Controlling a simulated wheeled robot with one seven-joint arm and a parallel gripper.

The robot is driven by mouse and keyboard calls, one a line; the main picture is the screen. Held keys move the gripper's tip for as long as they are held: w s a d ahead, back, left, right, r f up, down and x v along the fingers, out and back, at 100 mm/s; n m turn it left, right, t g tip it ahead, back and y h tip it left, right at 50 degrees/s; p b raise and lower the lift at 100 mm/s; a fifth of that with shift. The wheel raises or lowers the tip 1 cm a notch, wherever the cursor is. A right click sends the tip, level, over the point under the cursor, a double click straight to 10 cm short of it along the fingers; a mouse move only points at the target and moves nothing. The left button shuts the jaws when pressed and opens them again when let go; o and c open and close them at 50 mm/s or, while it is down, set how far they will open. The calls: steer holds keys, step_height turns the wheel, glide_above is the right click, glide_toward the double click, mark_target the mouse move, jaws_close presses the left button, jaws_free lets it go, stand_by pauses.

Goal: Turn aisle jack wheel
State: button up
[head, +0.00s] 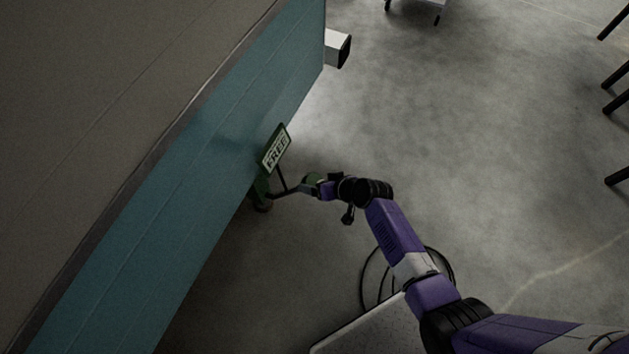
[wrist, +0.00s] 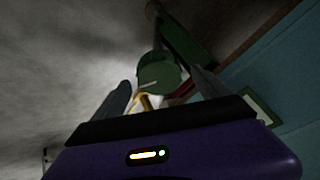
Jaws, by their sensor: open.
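The jack is a dark green upright (head: 262,188) against the teal side of the camper, with a small dark foot or wheel at floor level. A thin crank-like rod (head: 290,190) runs from it toward my gripper (head: 318,184). A green rounded end piece (head: 312,179) sits at my gripper. In the wrist view the round green piece (wrist: 160,76) lies between the two grey fingers of my gripper (wrist: 165,88), which stand apart. I cannot tell whether either finger touches it. The green upright (wrist: 185,38) shows behind it. The wheel's full outline is not clear.
A green-and-white sign (head: 275,149) stands just above the jack. The teal camper wall (head: 170,205) closes off the left. A pale ledged object (head: 370,325) and looped dark cable (head: 368,283) lie below my arm.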

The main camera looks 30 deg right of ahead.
steer(key=shift+p+v, duration=0.35)
steer(key=shift+v, duration=1.85)
steer(key=d+r+m+t+h, duration=0.1)
steer(key=d+r+t+h, duration=0.3)
steer(key=r, duration=0.7)
steer(key=s+a+r+n+t, duration=0.1)
steer(key=s+a+r, duration=0.2)
steer(key=s+r, duration=0.9)
steer(key=s+a+r+n+t+y, duration=0.1)
steer(key=s+a+r+n, duration=0.1)
steer(key=s+r, duration=1)
steer(key=s+a, duration=0.1)
steer(key=s, duration=0.4)
steer(key=shift+a+t+p, duration=0.2)
steer(key=shift+t+p, duration=0.2)
